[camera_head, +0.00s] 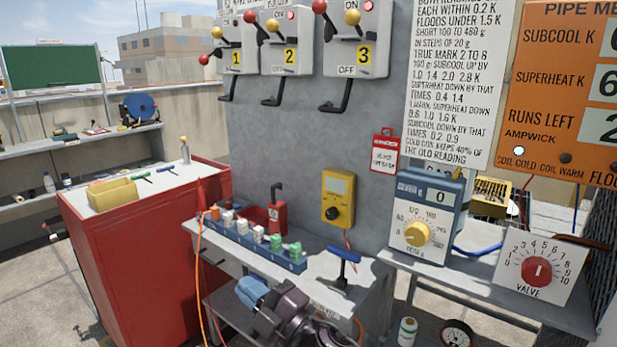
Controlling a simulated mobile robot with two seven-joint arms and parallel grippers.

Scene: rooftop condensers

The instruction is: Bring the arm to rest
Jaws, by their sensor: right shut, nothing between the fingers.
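My right gripper (250,291) shows at the bottom centre, with its dark wrist and arm behind it to the right. Its fingers are shut with nothing between them. It is low in front of the grey workbench (205,240), below the blue rack (250,247) of small white and green-topped pieces, and appears apart from it. My left gripper is not in view.
A red cabinet (120,255) stands at left. Three numbered lever switches (290,50) hang on the grey wall. A blue dial device (425,220) and a red valve knob (536,271) are at right. A blue-handled tool (343,257) stands on the bench.

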